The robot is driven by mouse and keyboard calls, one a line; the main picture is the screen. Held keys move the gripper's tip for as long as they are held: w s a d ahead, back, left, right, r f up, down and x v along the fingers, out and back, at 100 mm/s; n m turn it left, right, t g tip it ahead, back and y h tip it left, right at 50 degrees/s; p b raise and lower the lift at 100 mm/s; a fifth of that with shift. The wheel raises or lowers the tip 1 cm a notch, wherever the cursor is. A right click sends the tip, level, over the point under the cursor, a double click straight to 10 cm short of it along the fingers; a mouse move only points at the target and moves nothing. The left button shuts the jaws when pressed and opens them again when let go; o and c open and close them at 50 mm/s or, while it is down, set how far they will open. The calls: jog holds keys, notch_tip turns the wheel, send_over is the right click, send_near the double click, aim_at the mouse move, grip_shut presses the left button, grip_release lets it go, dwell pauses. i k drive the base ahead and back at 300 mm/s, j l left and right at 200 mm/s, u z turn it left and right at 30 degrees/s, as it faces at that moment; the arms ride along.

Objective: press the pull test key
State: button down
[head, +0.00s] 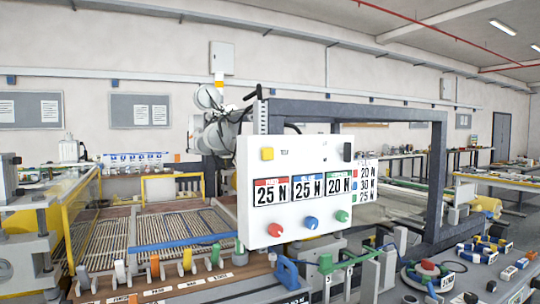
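A white control panel (296,228) stands upright in the middle of the head view. A square yellow key (267,154) sits at its upper left, with a small dark label beside it that seems to read "TEST". A dark key or switch (347,151) is at the upper right. Three displays read 25 N on red (271,192), 25 N on blue (308,187) and 20 N on green (339,183). Below them are a red knob (276,230), a blue knob (310,222) and a green knob (341,216). I cannot make out my gripper; nothing visible touches the panel.
A dark metal frame (438,185) rises behind the panel. A slatted bed (170,225) lies at left, with a rack of coloured tabs (155,265) before it. A white jointed arm (212,130) shows behind the panel. Small parts clutter the bench (490,275) at right.

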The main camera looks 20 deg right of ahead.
aim_at(268, 153)
jog(key=i+l+z, duration=0.1)
jog(key=z, duration=0.4)
jog(key=i+l+z, duration=0.15)
jog(key=z, duration=0.35)
jog(key=i+l+z, duration=0.15)
jog(key=z, duration=0.35)
